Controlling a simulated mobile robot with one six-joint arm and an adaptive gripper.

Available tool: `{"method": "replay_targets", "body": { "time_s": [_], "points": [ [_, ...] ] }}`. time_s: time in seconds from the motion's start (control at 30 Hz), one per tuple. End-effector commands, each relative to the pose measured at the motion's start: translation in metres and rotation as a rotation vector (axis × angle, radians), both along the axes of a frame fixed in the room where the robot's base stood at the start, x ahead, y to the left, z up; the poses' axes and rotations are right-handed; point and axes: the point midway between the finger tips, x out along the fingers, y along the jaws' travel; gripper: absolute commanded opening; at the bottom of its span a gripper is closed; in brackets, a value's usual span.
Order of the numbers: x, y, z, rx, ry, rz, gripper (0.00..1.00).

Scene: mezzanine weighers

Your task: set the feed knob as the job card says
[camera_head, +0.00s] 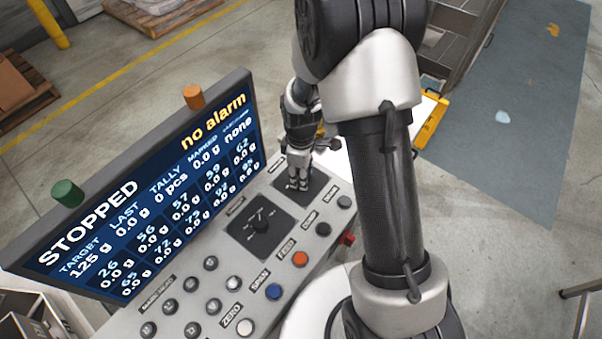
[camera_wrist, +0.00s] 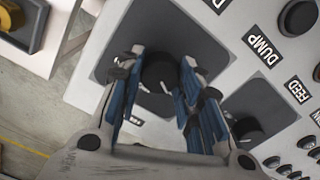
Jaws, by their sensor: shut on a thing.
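My gripper (camera_head: 297,184) points down at the panel's far dial. In the wrist view, its blue-padded fingers (camera_wrist: 161,92) stand either side of a round black knob (camera_wrist: 159,73) on a dark square plate (camera_wrist: 112,66) and are shut on it. The fingers hide parts of this knob and its scale, so I cannot read its setting. A second black knob (camera_head: 262,221) on its own dark plate (camera_head: 246,239) is free; it also shows in the wrist view (camera_wrist: 247,128). I cannot read either knob's name label. I see no readable job card.
The screen (camera_head: 150,190) reads STOPPED, no alarm, target 125 g, last 0.0 g. An orange button (camera_head: 300,259) by a FEED label, a blue button (camera_head: 274,291) and several dark buttons stand near the knobs. Green (camera_head: 67,193) and orange (camera_head: 194,97) caps top the screen.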

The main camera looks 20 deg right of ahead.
Motion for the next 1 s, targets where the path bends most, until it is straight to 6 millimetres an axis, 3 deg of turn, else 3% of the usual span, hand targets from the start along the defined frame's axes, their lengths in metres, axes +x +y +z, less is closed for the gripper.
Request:
{"method": "replay_targets", "body": {
  "time_s": [0.33,0.37,0.4,0.67,1.0],
  "points": [
    [0.0006,0.0000,0.0005,-0.001,-0.002,0.007,0.09],
    [0.0006,0.0000,0.0005,-0.001,-0.002,0.007,0.34],
    [0.0006,0.0000,0.0005,-0.001,-0.002,0.007,0.36],
    [0.0003,0.0001,0.0002,-0.001,-0.001,0.005,0.54],
    [0.0004,0.0000,0.0020,-0.001,-0.001,0.004,0.54]
  ]
}}
